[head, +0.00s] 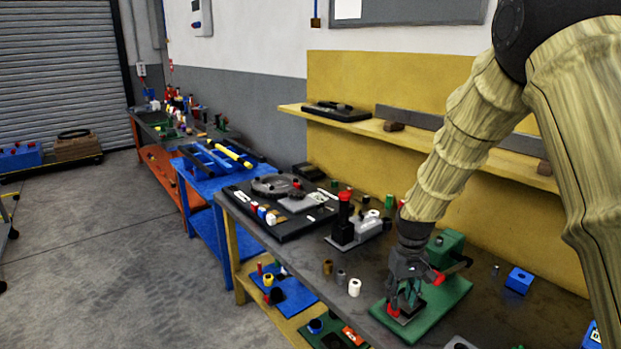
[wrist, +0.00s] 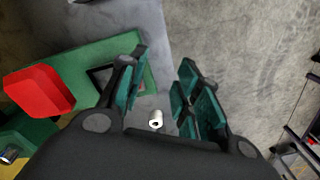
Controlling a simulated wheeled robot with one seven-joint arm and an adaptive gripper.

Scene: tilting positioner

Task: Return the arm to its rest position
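My gripper (head: 404,302) points down over the front part of a green positioner in the head view. In the wrist view its teal-padded fingers (wrist: 162,82) stand apart, with nothing clearly held between them. The positioner has a flat green base plate (head: 448,303) and an upright green block (head: 446,244) behind my gripper. A red part (wrist: 38,92) and the green base (wrist: 75,62) show at the left of the wrist view. My gripper hides part of the plate, and I cannot tell whether the fingers touch it.
A white cylinder (head: 354,287) and small brown and grey cylinders stand left of the positioner. A black-and-red clamp device (head: 344,222) stands behind them. A blue block (head: 518,280) lies to the right. The yellow shelf (head: 335,118) runs along the back wall. Floor (head: 95,240) at left is clear.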

